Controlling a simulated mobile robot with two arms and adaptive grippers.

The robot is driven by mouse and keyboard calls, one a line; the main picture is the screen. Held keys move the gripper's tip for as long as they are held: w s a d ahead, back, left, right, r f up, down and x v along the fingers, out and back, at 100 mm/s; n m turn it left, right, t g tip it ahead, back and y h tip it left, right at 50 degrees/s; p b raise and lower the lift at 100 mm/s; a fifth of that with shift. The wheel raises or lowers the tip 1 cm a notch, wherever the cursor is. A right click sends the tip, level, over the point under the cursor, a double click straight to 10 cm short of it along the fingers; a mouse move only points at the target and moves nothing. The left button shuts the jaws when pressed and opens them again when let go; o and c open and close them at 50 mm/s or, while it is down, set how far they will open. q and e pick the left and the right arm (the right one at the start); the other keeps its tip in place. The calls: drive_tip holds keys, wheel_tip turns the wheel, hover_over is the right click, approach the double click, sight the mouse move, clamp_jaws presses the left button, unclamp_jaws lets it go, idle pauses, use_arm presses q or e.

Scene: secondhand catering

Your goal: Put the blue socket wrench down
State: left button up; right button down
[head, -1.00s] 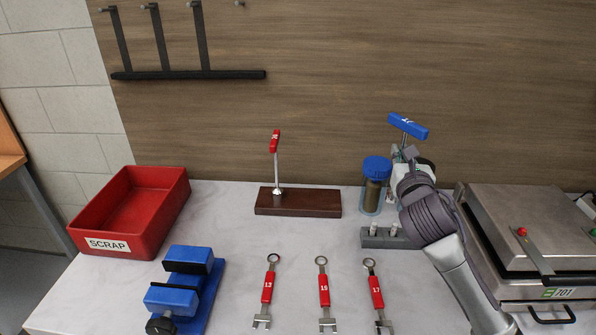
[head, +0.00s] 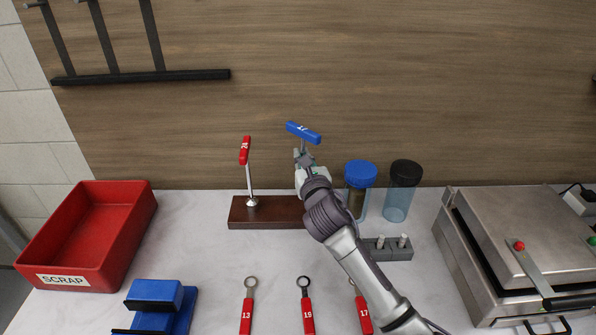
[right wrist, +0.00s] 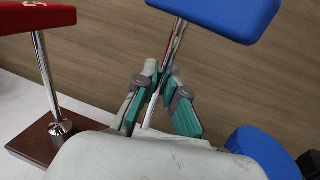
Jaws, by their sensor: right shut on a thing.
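My right gripper (head: 303,160) is shut on the metal shaft of the blue socket wrench (head: 303,132), which is upright with its blue T-handle above the fingers. The right wrist view shows the green-padded fingers (right wrist: 160,98) around the shaft and the blue handle (right wrist: 225,12) above them. The wrench's lower end is hidden by my gripper and wrist. The dark wooden block (head: 265,212) holds an upright red socket wrench (head: 244,152) left of my gripper. My gripper is at the block's right end in the head view; I cannot tell whether the wrench touches it. My left gripper is out of view.
A blue-lidded jar (head: 360,174), a black-lidded jar (head: 404,178) and a grey holder (head: 388,248) stand right of the gripper. Red-handled spanners (head: 305,312) lie in front. A red scrap bin (head: 90,232) is left, a steel appliance (head: 520,240) right.

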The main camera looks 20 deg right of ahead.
drive_tip(key=shift+w+a+f, duration=0.3)
drive_tip(key=shift+w+a, duration=0.05)
wheel_tip(320, 180, down, 4)
drive_tip(key=shift+r, duration=0.1)
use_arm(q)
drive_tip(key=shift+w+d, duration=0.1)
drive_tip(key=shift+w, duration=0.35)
use_arm(e)
drive_tip(key=c, duration=1.2)
unclamp_jaws()
drive_tip(key=shift+f, duration=0.2)
drive_tip(key=shift+c, duration=0.2)
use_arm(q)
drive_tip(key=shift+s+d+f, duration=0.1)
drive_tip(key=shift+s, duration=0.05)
